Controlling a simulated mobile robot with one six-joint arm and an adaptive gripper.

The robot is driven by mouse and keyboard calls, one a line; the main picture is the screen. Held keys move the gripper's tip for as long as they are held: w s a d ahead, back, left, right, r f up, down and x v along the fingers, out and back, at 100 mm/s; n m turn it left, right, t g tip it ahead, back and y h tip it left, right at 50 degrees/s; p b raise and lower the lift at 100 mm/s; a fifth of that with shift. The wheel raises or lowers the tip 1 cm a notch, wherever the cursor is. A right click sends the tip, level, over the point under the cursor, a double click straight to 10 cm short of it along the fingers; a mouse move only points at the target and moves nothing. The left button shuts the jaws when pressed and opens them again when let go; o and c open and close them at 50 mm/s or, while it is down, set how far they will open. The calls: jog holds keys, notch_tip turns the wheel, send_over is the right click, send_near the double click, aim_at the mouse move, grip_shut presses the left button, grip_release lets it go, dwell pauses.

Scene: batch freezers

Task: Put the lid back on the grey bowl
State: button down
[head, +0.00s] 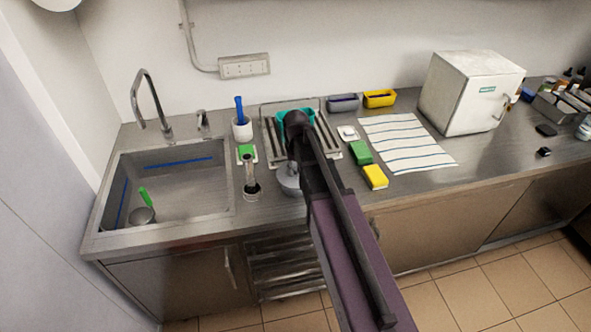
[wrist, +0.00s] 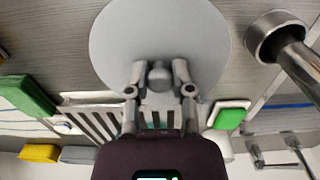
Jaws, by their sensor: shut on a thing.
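My gripper (wrist: 159,78) is shut on the knob of a round, flat grey lid (wrist: 155,30); one finger is on each side of the knob in the wrist view. The lid's disc faces the camera and fills the top middle of that view, covering what lies under it. In the head view a grey rounded thing (head: 288,182) shows just left of my arm, on the counter in front of the drying rack. It is partly hidden, and I cannot tell bowl from lid there, nor whether the lid touches the bowl. My fingertips are hidden in the head view.
The sink (head: 170,185) is further left. The drying rack (head: 275,150) is behind. Green (head: 361,152) and yellow (head: 375,176) sponges lie to the right, beside a striped cloth (head: 410,143).

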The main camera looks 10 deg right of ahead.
dwell(0.9)
jog(key=shift+c, duration=2.1)
grip_release()
jog(key=o, duration=0.4)
jog(key=shift+r, duration=0.15)
jog(key=shift+r+p, duration=3.3)
jog(key=shift+p, duration=0.2)
grip_shut()
